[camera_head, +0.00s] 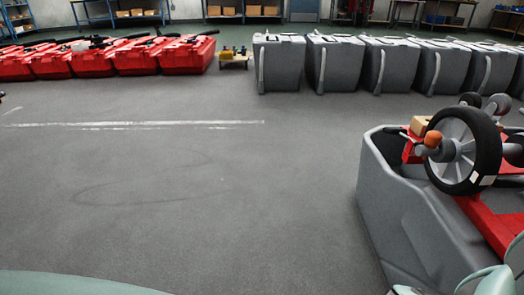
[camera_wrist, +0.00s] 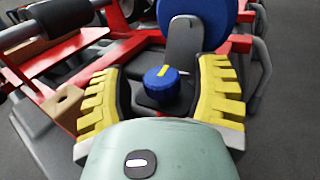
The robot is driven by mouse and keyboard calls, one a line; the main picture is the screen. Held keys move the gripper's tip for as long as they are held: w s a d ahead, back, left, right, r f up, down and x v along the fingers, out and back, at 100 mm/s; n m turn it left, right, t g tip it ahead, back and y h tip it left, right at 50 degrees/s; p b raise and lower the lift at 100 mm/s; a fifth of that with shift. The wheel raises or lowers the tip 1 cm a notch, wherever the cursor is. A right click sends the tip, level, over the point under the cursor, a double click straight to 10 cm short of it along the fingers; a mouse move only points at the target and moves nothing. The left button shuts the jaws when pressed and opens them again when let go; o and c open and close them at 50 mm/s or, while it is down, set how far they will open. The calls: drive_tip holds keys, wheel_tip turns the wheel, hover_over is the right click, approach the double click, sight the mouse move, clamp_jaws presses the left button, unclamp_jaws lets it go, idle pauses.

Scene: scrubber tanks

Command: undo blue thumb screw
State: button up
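My gripper (camera_wrist: 162,72) is open, with one yellow-ribbed finger on each side of the knob. A gap shows between the knob and each finger, so it appears untouched; the height of the fingers over it is hard to tell. I cannot make out the thumb screw or my gripper's fingers in the head view.
A larger blue disc (camera_wrist: 196,18) is just beyond the knob. In the head view, a grey tank (camera_head: 385,205) with a red frame and black wheel (camera_head: 462,150) stands at right. Red tanks (camera_head: 92,60) and grey tanks (camera_head: 333,62) line the back. The middle floor is clear.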

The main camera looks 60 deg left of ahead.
drive_tip(key=shift+d, duration=0.1)
drive_tip(key=shift+s, duration=0.6)
drive_tip(key=s, duration=1.1)
drive_tip(key=shift+a, duration=0.4)
drive_tip(key=shift+w, duration=0.1)
